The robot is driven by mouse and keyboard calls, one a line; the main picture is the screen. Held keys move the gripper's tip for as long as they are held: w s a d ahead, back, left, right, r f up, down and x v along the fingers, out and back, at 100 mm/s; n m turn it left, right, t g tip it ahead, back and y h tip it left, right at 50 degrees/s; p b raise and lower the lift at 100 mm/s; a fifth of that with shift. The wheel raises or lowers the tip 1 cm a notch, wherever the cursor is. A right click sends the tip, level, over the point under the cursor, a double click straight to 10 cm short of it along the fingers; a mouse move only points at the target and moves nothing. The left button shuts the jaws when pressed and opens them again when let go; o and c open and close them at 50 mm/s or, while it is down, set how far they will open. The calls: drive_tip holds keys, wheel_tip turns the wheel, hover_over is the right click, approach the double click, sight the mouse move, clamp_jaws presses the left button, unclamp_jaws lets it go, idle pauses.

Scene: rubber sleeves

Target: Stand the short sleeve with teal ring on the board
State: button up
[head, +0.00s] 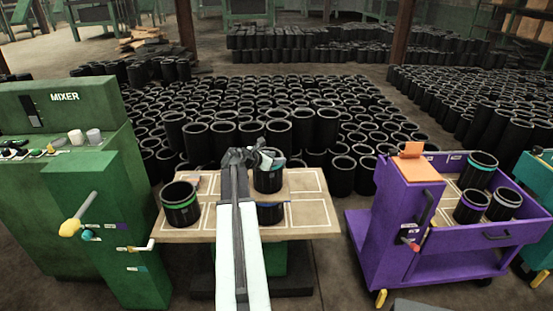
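A short black sleeve with a teal ring (269,179) is at my gripper (258,158), over the middle of the board. My gripper is at its rim and appears shut on it, though the fingers are small and partly hidden. The sleeve looks upright and covers the top of a blue-ringed sleeve (270,214), so it seems to be above the surface. The board (309,216) is tan with pale outlined rectangles. Another teal-ringed sleeve (483,173), which looks taller, stands in the purple cart.
A green-ringed sleeve (181,206) stands at the board's left. The board's right rectangles look clear. The purple cart (395,230) at right also holds purple-ringed (471,208) and grey-ringed (502,206) sleeves. A green mixer (75,180) stands at left. Many black sleeves fill the floor behind.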

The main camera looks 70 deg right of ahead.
drive_tip(key=p+v, duration=0.4)
drive_tip(key=v, duration=0.8)
drive_tip(key=shift+r+p, duration=0.35)
drive_tip(key=shift+p, duration=0.05)
drive_tip(key=w+a+f+m+t+y, duration=0.2)
drive_tip(key=w+a+f, duration=0.1)
drive_tip(key=w+a, duration=0.6)
drive_tip(key=w+a+f+m+t+y, duration=0.1)
drive_tip(key=w+a+f+m+y, duration=0.2)
drive_tip(key=w+a, duration=0.65)
drive_tip(key=w+a+f+m+t+y, duration=0.15)
drive_tip(key=w+a+f, duration=0.3)
drive_tip(key=a, duration=0.75)
drive_tip(key=w+a+f+m+y, duration=0.1)
drive_tip(key=a+m+y, duration=0.1)
drive_tip(key=a, duration=1.6)
drive_tip(key=w+a+f+m+y, duration=0.2)
drive_tip(key=a+m+y, duration=0.1)
drive_tip(key=a, duration=1.5)
drive_tip(key=shift+a+m+y, duration=0.25)
drive_tip(key=shift+m+y, duration=0.1)
drive_tip(key=shift+m, duration=0.2)
